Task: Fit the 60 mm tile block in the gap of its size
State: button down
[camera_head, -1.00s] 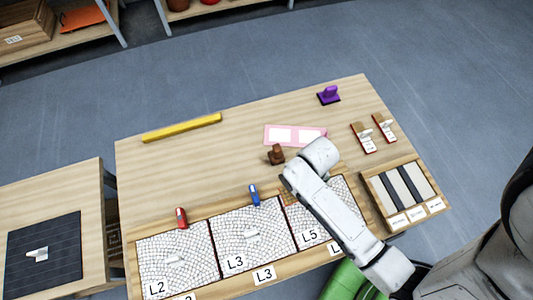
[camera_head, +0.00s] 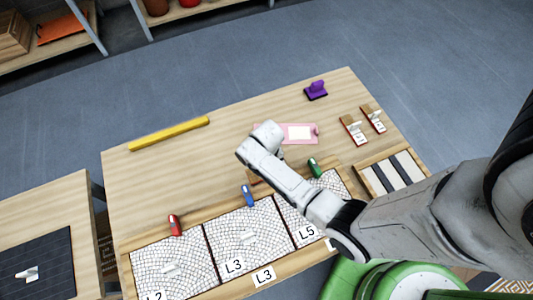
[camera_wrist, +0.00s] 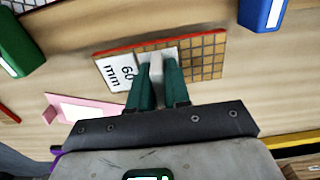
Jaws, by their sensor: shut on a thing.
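The 60 mm tile block (camera_wrist: 205,62) is a flat brown tiled piece with a white "60 mm" label in the wrist view. My gripper (camera_wrist: 157,68) has its two teal fingers shut on the white grip in the block's middle. In the head view my arm hides the fingers and most of the block; a brown edge (camera_head: 254,181) shows below the arm's end. The mosaic panels marked L2 (camera_head: 150,262), L3 (camera_head: 235,265) and L5 (camera_head: 318,210) lie along the table's front. I cannot make out the gap of the block's size.
Red (camera_head: 175,225), blue (camera_head: 247,195) and green (camera_head: 314,167) pieces stand along the panels' back edge. A pink plate (camera_head: 310,139), a purple-handled tool (camera_head: 316,90), a yellow bar (camera_head: 170,134) and two labelled blocks (camera_head: 353,129) lie behind.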

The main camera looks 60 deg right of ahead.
jog(key=shift+w+f, duration=0.2)
jog(key=shift+f, duration=0.25)
jog(key=shift+f+b, duration=0.4)
jog(key=shift+f, duration=0.9)
jog(key=shift+f, duration=0.15)
jog(key=c, duration=1.1)
grip_release()
